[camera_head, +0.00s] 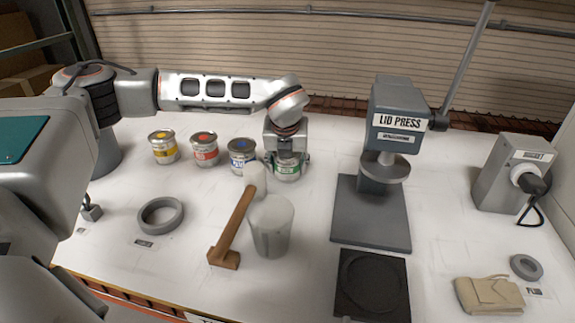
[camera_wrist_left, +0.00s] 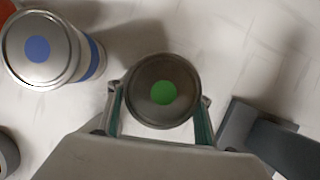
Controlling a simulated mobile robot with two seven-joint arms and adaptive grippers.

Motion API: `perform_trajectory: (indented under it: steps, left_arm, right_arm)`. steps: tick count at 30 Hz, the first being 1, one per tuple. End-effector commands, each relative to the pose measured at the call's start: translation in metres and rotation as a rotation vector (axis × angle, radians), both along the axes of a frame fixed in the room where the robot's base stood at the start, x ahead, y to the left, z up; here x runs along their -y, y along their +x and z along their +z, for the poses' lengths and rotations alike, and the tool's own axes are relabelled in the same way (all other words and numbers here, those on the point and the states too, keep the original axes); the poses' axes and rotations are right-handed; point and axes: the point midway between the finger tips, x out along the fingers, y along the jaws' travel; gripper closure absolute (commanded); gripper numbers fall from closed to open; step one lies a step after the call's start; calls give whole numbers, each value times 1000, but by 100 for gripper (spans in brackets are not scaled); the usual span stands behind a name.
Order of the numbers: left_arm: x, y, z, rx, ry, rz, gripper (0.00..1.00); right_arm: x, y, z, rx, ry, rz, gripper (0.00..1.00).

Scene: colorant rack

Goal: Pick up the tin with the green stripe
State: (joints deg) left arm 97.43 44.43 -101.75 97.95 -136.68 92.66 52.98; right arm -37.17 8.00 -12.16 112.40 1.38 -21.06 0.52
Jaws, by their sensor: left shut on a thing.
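The tin with the green stripe (camera_head: 287,167) stands at the right end of a row of tins in the head view. Its lid with a green dot (camera_wrist_left: 163,92) shows from above in the left wrist view. My left gripper (camera_head: 287,155) comes down on it from above and is shut on it, with one finger on each side, as the left wrist view (camera_wrist_left: 160,105) also shows. I cannot tell whether the tin is clear of the table. My right gripper is not in view.
The blue tin (camera_head: 241,157) stands close on the left, then the red tin (camera_head: 205,149) and yellow tin (camera_head: 163,147). The lid press (camera_head: 391,130) is to the right.

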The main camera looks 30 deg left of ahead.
Motion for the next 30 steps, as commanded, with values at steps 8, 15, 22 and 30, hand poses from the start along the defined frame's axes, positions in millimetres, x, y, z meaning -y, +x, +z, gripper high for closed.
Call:
perform_trajectory:
  steps: [8, 15, 22, 30]
  left_arm:
    - [0, 1, 3, 2, 0, 1, 78]
    - [0, 1, 13, 3, -1, -1, 78]
    - [0, 1, 32, 4, -2, 0, 78]
    - [0, 1, 60, 3, 0, -1, 78]
  right_arm:
    - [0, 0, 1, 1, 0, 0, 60]
    - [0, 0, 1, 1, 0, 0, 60]
    - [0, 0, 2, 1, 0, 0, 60]
    - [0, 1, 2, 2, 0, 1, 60]
